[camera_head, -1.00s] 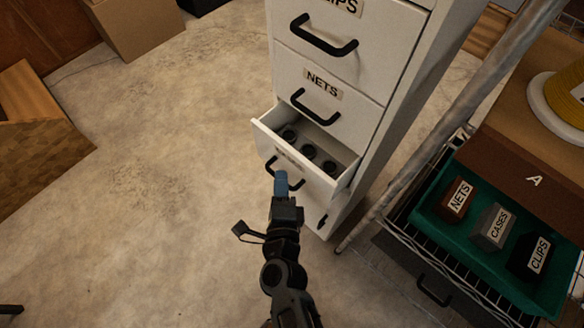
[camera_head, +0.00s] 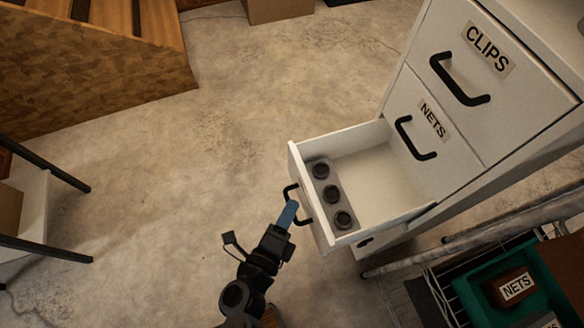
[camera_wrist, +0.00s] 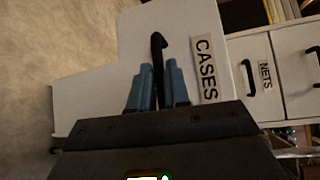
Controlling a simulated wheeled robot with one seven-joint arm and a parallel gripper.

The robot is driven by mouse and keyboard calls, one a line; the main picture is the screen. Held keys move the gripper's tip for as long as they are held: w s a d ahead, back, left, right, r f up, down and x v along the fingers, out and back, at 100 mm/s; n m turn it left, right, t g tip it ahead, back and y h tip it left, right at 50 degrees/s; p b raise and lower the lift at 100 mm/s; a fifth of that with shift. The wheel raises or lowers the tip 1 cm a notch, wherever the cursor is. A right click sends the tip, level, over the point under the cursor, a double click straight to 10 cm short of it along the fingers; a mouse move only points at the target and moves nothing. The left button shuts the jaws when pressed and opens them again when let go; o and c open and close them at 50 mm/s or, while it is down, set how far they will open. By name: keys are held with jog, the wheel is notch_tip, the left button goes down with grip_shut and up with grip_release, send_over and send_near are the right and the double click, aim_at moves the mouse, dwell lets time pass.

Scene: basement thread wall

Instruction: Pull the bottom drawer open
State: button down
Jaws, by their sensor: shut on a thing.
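The white cabinet (camera_head: 470,120) has a pulled-out drawer (camera_head: 305,165) below its NETS drawer. In the wrist view the drawer front (camera_wrist: 85,98) bears a CASES label (camera_wrist: 206,68). My gripper (camera_head: 289,212) has blue fingers at the black handle (camera_head: 291,192) of this drawer. In the wrist view my gripper (camera_wrist: 158,85) is shut on the handle (camera_wrist: 157,48), with one finger on either side. A dark shape (camera_head: 366,241) shows on the cabinet face below the open drawer; I cannot tell if it is another handle.
Several dark round pieces (camera_head: 331,193) lie near the front of the open drawer. A green tray (camera_head: 475,290) with labelled blocks and a pale slanting pole (camera_head: 500,225) are at the lower right. The floor (camera_head: 190,170) left of the drawer is clear.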

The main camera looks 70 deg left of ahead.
jog(key=c, duration=1.2)
grip_release()
jog(key=shift+o, duration=0.2)
jog(key=v, duration=0.7)
jog(key=shift+s+d+b, duration=0.25)
jog(key=shift+d+b, duration=0.05)
jog(key=shift+b, duration=0.15)
